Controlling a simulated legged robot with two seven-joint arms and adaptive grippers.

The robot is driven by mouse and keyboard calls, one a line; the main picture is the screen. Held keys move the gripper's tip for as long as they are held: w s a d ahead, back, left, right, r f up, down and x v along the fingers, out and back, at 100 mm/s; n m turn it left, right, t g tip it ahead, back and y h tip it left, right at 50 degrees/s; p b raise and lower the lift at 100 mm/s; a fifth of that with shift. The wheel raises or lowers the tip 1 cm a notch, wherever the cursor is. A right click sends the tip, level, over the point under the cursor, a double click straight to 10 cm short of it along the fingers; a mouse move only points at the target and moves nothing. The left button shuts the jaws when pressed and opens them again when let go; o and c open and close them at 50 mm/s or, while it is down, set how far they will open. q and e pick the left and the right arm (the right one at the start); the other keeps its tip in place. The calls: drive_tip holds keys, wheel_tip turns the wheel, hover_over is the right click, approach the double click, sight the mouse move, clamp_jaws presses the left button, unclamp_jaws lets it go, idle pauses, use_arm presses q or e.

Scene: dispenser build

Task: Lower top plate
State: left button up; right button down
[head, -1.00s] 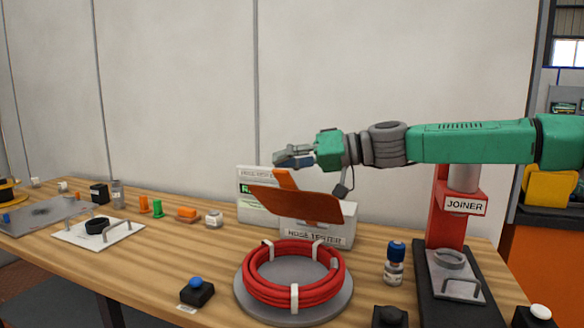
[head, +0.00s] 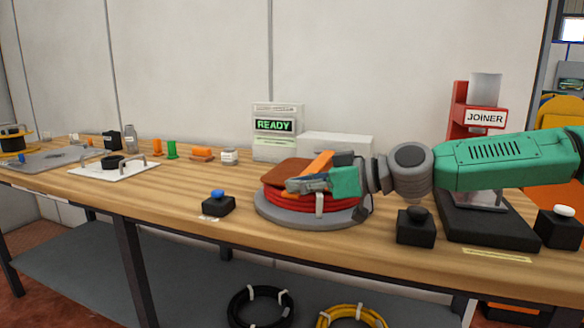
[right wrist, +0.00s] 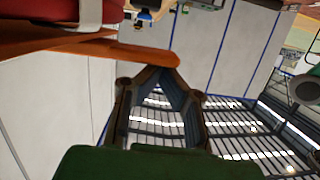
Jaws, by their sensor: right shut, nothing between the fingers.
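The brown top plate (head: 284,176) with its orange handle strip (head: 319,164) lies over the red coil (head: 335,203) on the round grey base (head: 275,214). It looks nearly level; my gripper hides its right part, so I cannot tell whether it rests fully on the coil. My right gripper (head: 292,186) is shut and empty at the plate's near side, close to the handle. In the right wrist view, the shut fingers (right wrist: 163,83) are beside an orange-brown edge (right wrist: 95,47), with the red coil (right wrist: 60,18) beyond it. My left gripper is not in view.
A black box with a blue button (head: 218,205) stands left of the base, a black-knobbed box (head: 416,227) to its right. The red joiner (head: 480,118) is at the right. The tester screen (head: 274,125) behind reads READY. Bare table lies at front left.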

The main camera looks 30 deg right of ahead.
drive_tip(key=shift+s+d+f+n, duration=0.1)
drive_tip(key=shift+f+n, duration=0.05)
drive_tip(key=shift+f, duration=0.2)
drive_tip(key=shift+s+d+f+n, duration=0.1)
drive_tip(key=shift+f+n, duration=0.05)
drive_tip(key=shift+f, duration=0.2)
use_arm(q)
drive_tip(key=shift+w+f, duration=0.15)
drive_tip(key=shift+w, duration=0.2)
use_arm(e)
drive_tip(key=shift+s+a+f, duration=0.1)
drive_tip(key=shift+a+f, duration=0.05)
drive_tip(key=shift+f, duration=0.25)
drive_tip(key=shift+a+r, duration=0.1)
drive_tip(key=shift+r, duration=0.4)
drive_tip(key=r+p, duration=0.3)
drive_tip(key=r, duration=0.2)
drive_tip(key=shift+d, duration=0.2)
use_arm(q)
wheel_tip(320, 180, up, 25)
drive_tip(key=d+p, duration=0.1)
drive_tip(key=p, duration=2)
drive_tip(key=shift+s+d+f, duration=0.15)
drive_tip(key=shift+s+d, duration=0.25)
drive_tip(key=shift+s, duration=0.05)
use_arm(e)
drive_tip(key=v, duration=0.9)
drive_tip(key=shift+s+d, duration=0.2)
drive_tip(key=shift+d, duration=0.05)
